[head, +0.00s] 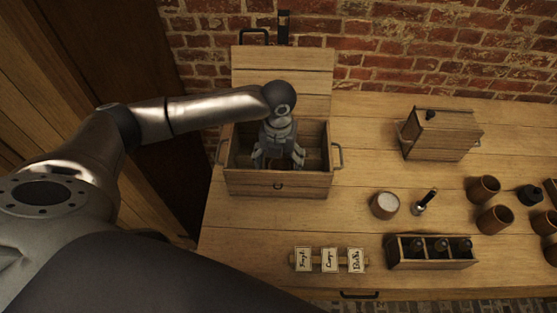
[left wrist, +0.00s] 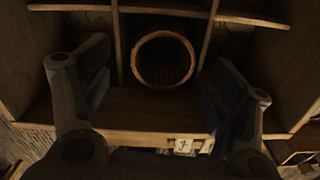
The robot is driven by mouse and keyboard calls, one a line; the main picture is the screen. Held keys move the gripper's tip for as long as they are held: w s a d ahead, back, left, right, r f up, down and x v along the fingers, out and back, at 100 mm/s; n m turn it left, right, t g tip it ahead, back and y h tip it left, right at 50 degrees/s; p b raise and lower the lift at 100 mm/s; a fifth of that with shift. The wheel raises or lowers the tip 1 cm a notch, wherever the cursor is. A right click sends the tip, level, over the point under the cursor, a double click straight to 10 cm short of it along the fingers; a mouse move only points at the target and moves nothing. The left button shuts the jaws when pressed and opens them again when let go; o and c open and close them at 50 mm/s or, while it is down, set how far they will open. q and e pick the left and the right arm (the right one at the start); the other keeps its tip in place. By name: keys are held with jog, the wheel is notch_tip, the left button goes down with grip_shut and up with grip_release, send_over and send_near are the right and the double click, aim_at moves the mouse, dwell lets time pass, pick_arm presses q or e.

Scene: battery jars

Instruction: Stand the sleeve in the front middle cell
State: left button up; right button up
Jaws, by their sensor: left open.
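The wooden box (head: 300,184) stands open on the table, its lid (head: 283,68) raised behind it. In the left wrist view the sleeve (left wrist: 164,38), a brown hollow tube with a round rim, stands open end up in the front middle cell, between two thin dividers (left wrist: 117,45) and behind the front wall (left wrist: 150,105). My left gripper (head: 279,164) points down into the box. It is open, and in the left wrist view its fingers (left wrist: 158,90) are spread to either side of the sleeve, apart from it. In the head view the gripper hides the sleeve.
To the right are a closed wooden box (head: 440,142), a pale-topped jar (head: 384,205), a small dark-handled tool (head: 424,201) and several brown cups (head: 484,189). A rack of dark bottles (head: 432,262) and a label stand (head: 329,260) are at the front edge.

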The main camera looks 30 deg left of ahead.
pick_arm(q)
notch_tip(320, 180, up, 13)
jog(key=b, duration=0.2)
dwell(0.3)
jog(key=shift+r, duration=0.1)
